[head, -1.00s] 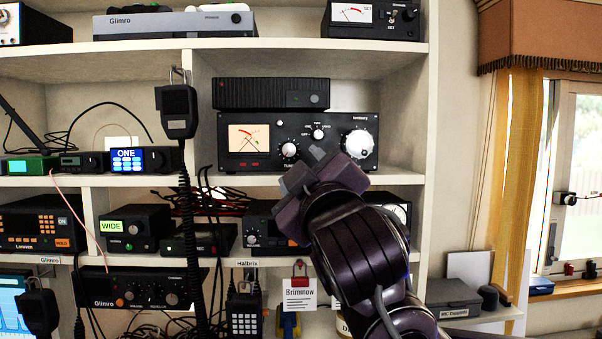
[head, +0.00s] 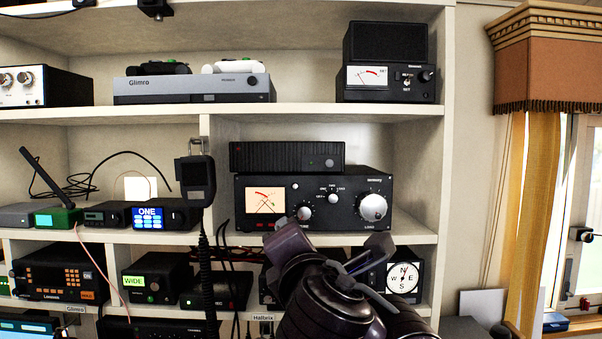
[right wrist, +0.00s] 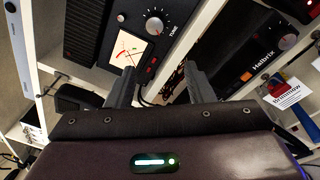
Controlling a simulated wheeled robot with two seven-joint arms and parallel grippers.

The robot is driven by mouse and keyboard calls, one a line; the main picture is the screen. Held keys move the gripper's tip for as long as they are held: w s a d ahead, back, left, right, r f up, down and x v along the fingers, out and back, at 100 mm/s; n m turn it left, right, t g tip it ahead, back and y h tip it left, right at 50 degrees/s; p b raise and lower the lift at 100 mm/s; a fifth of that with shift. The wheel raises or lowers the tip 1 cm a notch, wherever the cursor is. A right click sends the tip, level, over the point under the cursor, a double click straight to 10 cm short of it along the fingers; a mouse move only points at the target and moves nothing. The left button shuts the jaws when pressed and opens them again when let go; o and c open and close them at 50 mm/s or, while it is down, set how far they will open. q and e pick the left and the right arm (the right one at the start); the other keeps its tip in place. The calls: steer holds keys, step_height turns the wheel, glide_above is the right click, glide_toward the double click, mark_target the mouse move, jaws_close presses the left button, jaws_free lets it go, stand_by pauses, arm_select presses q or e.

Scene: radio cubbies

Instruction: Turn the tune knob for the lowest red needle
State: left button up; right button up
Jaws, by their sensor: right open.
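The black tuner (head: 353,214) stands in the middle cubby with a lit cream meter (head: 265,200) at its left, showing crossing needles and red markings. Its tune knob (head: 304,213), silver with a black skirt, is just right of the meter. In the right wrist view the tune knob (right wrist: 155,25) and meter (right wrist: 129,47) appear rotated, beyond my right gripper (right wrist: 160,88). That gripper is open and empty, its two fingers apart and short of the tuner's front. In the head view my right arm rises below the tuner. My left gripper is out of view.
A large load knob (head: 373,207) and a smaller selector knob (head: 333,198) share the tuner's face. A black box (head: 287,156) lies on top. A hanging microphone (head: 195,178) with its cord is to the left. The shelf edge (head: 225,239) runs below the tuner.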

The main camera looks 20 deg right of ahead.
mark_target(304, 214)
arm_select(q)
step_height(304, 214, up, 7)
steer(key=p, duration=0.4)
arm_select(e)
steer(key=shift+w+d+r+n+g+h, duration=0.1)
steer(key=shift+w+d+r+n+h, duration=0.4)
steer(key=shift+w+n, duration=0.9)
steer(key=shift+w+d+r+n+g+h, duration=0.2)
steer(key=shift+w+d+n, duration=0.55)
steer(key=shift+n, duration=1.2)
steer(key=shift+w+d+r+n+h, duration=0.35)
steer(key=shift+w+d+n+h, duration=0.15)
steer(key=shift+w+n, duration=0.95)
steer(key=shift+s, duration=0.25)
steer(key=shift+c, duration=0.5)
steer(key=c, duration=0.9)
steer(key=shift+f+m+b, duration=0.25)
steer(key=shift+m+b, duration=0.25)
steer(key=shift+b, duration=0.25)
steer(key=shift+a+r+m, duration=0.1)
steer(key=shift+m, duration=0.3)
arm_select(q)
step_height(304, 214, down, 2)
arm_select(e)
steer(key=shift+r, duration=0.15)
steer(key=o, duration=1)
